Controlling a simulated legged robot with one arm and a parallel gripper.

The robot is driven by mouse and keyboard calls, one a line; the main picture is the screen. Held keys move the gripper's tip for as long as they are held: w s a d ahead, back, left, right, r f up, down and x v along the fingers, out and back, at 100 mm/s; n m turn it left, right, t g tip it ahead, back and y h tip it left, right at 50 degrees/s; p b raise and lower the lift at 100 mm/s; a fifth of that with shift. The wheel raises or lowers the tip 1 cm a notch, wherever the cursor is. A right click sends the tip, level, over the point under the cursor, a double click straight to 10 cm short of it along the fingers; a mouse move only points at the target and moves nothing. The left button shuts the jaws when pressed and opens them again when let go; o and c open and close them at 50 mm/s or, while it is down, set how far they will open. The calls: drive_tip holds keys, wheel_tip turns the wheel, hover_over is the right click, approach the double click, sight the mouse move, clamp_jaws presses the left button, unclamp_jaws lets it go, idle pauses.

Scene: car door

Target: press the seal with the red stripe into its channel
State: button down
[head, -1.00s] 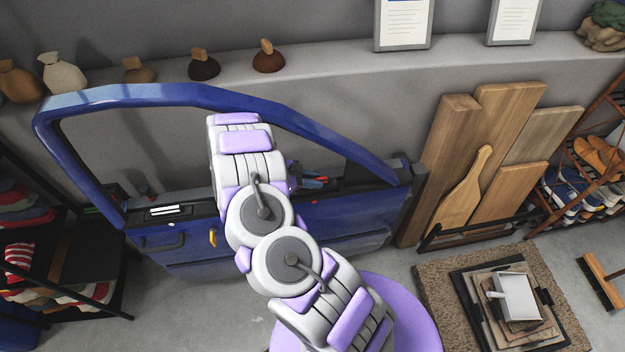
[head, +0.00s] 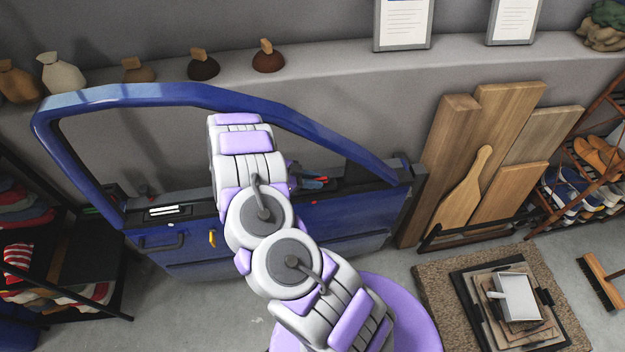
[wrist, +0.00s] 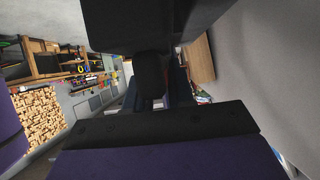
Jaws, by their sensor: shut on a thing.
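The blue car door (head: 115,97) stands upright in the middle of the head view, with an open window frame. My arm crosses in front of it and hides my gripper there. In the wrist view my gripper (wrist: 150,75) shows as dark blocks and is shut on a dark piece, too dim to identify. A black strip (wrist: 190,122) over a dark blue-purple surface spans the lower wrist view, close to the gripper. I cannot make out the seal's red stripe or its channel for certain. Small red and blue items (head: 315,181) lie on the door's ledge, right of my arm.
Wooden boards (head: 450,150) lean against the wall right of the door. A shoe rack (head: 590,165) stands further right. A dark shelf with folded cloth (head: 60,260) is at left. A mat with a stacked tray (head: 515,295) lies on the floor at right.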

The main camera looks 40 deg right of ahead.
drive_tip(key=shift+f+b, duration=1.05)
drive_tip(key=shift+f, duration=0.25)
idle(0.4)
drive_tip(key=c, duration=0.9)
unclamp_jaws()
drive_tip(key=p+v, duration=0.1)
drive_tip(key=v, duration=1.6)
drive_tip(key=shift+w+a+r+p, duration=0.1)
drive_tip(key=shift+a+p, duration=0.15)
drive_tip(key=shift+p, duration=0.15)
